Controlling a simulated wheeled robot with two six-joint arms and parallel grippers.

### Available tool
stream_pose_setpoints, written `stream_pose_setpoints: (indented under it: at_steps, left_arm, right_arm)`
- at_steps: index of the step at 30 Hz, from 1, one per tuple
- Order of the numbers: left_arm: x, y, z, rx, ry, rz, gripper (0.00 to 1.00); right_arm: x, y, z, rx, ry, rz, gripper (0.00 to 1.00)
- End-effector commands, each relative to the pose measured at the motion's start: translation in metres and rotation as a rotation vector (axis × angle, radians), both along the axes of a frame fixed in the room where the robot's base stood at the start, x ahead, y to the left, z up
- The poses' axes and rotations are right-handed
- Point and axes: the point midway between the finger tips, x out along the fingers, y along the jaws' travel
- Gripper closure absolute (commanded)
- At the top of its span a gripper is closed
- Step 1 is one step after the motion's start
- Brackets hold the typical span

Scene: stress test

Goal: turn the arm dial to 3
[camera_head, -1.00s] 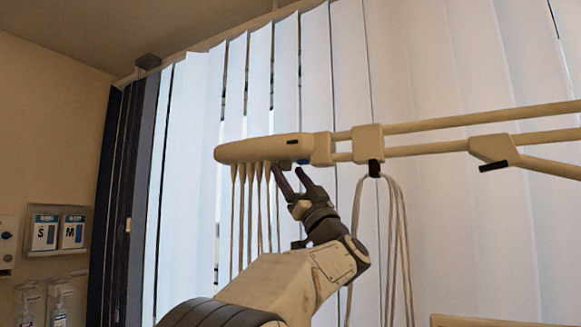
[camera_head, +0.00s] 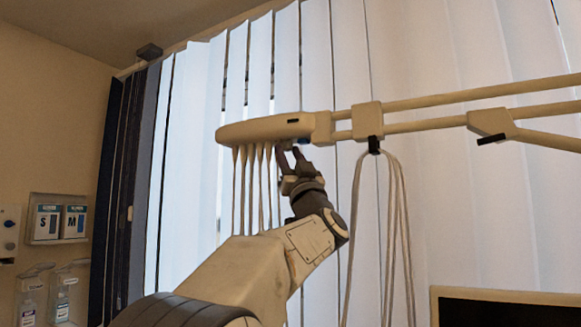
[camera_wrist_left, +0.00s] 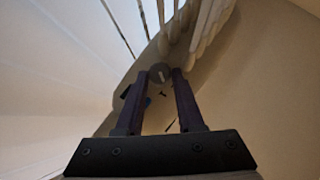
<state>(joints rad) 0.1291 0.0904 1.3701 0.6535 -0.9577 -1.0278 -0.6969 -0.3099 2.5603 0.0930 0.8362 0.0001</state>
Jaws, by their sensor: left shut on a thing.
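The pale dental-style arm has a long rounded head (camera_head: 265,130) in front of the window blinds. A small round grey dial with a light mark shows in the left wrist view (camera_wrist_left: 160,72); I cannot read any number. My left gripper (camera_head: 290,153) reaches up from below to the underside of the head. In the left wrist view, its two fingers (camera_wrist_left: 160,80) are on either side of the dial, closed on it. In the head view the dial is hidden by the fingers and the head. My right gripper is out of view.
Several pale hoses (camera_head: 243,195) hang from the head, just left of my fingers. Looped cables (camera_head: 400,240) hang from a black hook to the right. A dark screen (camera_head: 510,308) stands at lower right. Glove boxes (camera_head: 60,221) are on the left wall.

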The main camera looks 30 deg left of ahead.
Motion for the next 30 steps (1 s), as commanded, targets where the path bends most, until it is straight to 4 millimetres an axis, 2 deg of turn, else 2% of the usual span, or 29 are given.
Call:
stream_pose_setpoints:
  at_steps: [10, 11, 12, 13, 30]
  left_arm:
    - [0.0000, 0.0003, 0.0000, -0.002, 0.002, -0.019, 1.00]
    - [0.0000, 0.0003, 0.0000, -0.002, 0.002, -0.019, 0.56]
    - [0.0000, 0.0003, 0.0000, -0.002, 0.002, -0.019, 0.40]
    - [0.0001, 0.0003, 0.0000, -0.002, 0.002, -0.019, 0.33]
    - [-0.0010, 0.0014, 0.0006, -0.003, -0.001, -0.013, 0.33]
  right_arm:
    - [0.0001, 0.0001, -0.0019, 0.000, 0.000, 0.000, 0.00]
    - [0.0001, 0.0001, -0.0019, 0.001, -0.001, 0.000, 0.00]
    - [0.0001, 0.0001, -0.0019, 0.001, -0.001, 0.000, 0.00]
    - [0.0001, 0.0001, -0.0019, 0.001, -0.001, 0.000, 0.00]
    - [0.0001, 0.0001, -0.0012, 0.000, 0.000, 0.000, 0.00]
